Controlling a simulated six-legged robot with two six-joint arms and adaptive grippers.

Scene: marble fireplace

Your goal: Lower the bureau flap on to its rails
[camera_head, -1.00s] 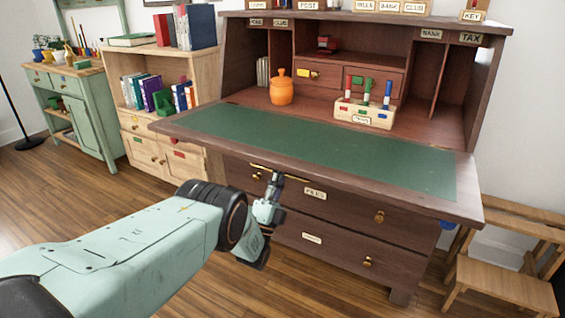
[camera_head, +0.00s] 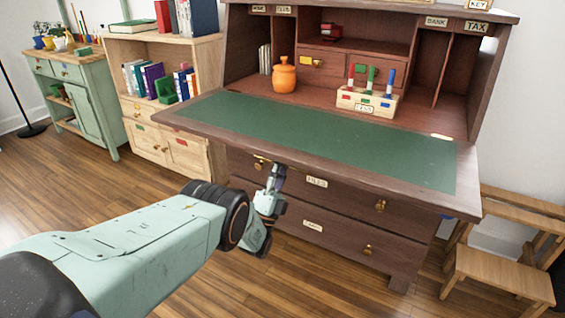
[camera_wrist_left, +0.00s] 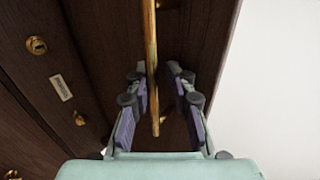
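The bureau flap (camera_head: 330,143), dark wood with a green writing panel, is folded out and looks nearly level in the head view. Its front edge overhangs the drawers. My left gripper (camera_head: 276,170) is just below that front edge. In the left wrist view the gripper (camera_wrist_left: 163,90) has its fingers apart, one on each side of a brass bar (camera_wrist_left: 151,60). A small part of brass also shows under the flap in the head view. I cannot make out the rails. My right gripper is out of view.
On the bureau stand an orange jar (camera_head: 285,76) and a wooden holder (camera_head: 366,101) with coloured pegs. Drawers (camera_head: 330,205) with brass knobs are below. A bookcase (camera_head: 165,90) stands left and a wooden chair (camera_head: 500,270) right. The floor in front is clear.

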